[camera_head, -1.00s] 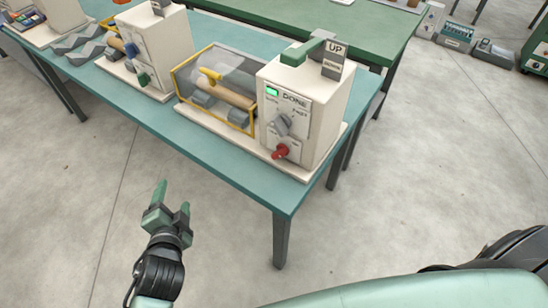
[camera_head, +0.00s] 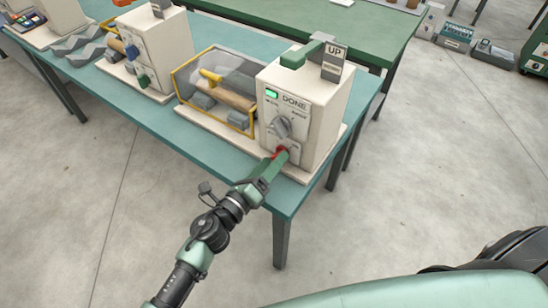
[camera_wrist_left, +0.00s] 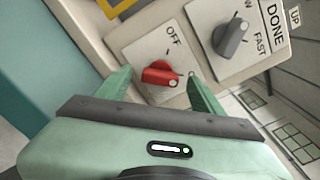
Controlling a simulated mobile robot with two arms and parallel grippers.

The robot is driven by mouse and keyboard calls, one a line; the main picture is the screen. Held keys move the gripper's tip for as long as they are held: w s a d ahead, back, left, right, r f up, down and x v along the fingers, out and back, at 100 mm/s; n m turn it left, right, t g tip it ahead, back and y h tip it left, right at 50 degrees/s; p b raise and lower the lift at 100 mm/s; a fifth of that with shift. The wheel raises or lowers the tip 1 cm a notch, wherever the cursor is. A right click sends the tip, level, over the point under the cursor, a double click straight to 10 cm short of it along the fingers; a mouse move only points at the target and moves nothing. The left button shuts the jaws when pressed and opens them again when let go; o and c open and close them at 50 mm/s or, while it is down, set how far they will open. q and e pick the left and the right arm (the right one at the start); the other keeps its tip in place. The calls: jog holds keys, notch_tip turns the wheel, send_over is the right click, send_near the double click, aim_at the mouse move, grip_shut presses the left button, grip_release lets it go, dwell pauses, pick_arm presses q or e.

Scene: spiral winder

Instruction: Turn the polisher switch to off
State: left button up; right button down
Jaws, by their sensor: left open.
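The polisher (camera_head: 310,110) is a cream box on the teal table, with a green lamp and the word DONE on its front panel. Its red switch (camera_head: 281,153) is low on that panel, partly hidden by my left gripper (camera_head: 272,166) in the head view. In the left wrist view the red switch (camera_wrist_left: 160,74) shows beside the word OFF. Its handle lies across the picture, not toward the word. My left gripper's green fingers (camera_wrist_left: 158,82) are open, one on each side of the switch, not visibly gripping it. My right gripper is not in view.
A grey speed knob (camera_head: 281,127) sits just above the red switch. A clear-covered drum with a yellow frame (camera_head: 174,90) adjoins the polisher on the left. The teal table's (camera_head: 240,180) front edge is below my left gripper. The floor in front is clear.

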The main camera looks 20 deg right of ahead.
pick_arm(q)
jog(key=shift+x, duration=0.8)
jog(key=shift+a, duration=0.1)
jog(key=c, duration=1.4)
jog(key=shift+o, duration=0.2)
